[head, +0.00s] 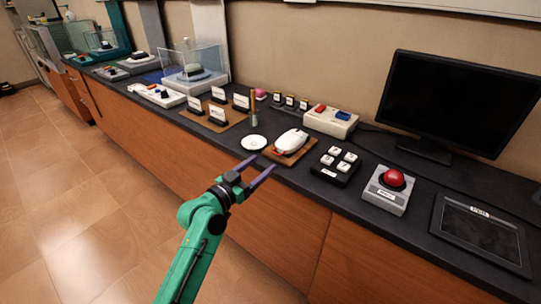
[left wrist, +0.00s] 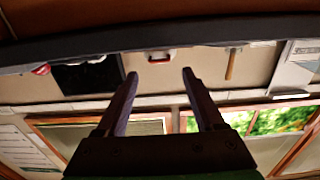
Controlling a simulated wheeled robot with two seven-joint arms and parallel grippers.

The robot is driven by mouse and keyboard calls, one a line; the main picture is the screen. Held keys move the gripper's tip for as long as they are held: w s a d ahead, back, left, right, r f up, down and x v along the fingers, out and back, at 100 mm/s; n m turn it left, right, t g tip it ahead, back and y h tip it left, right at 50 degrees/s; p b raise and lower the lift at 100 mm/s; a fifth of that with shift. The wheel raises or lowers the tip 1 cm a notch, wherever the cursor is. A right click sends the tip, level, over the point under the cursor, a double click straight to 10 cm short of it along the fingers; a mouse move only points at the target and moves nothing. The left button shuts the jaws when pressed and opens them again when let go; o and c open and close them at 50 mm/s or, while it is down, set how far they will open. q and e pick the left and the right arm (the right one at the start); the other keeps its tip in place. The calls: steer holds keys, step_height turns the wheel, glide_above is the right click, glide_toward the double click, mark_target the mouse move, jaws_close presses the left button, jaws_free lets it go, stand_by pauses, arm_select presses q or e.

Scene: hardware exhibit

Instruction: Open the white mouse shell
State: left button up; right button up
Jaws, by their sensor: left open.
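The white mouse (head: 291,141) sits on a small brown board (head: 270,154) near the front edge of the dark counter. Its shell looks closed, with a bit of red at its near end. My left gripper (head: 263,166) is in front of the counter, just short of the mouse and at its near-left side. The gripper is open and empty, and its two dark fingers point toward the counter. They also show in the left wrist view (left wrist: 160,75). A small red and white item between them there is too unclear to name. My right gripper is not in view.
A white round dish (head: 253,142) lies left of the mouse. A black pad with white keys (head: 335,165) and a red button box (head: 390,188) stand to the right. Behind are a box with red and blue switches (head: 330,121) and a monitor (head: 457,105).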

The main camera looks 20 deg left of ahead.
mark_target(274, 153)
arm_select(q)
steer(key=x, duration=0.5)
steer(key=shift+w, duration=0.2)
jaws_close()
stand_by(1.1)
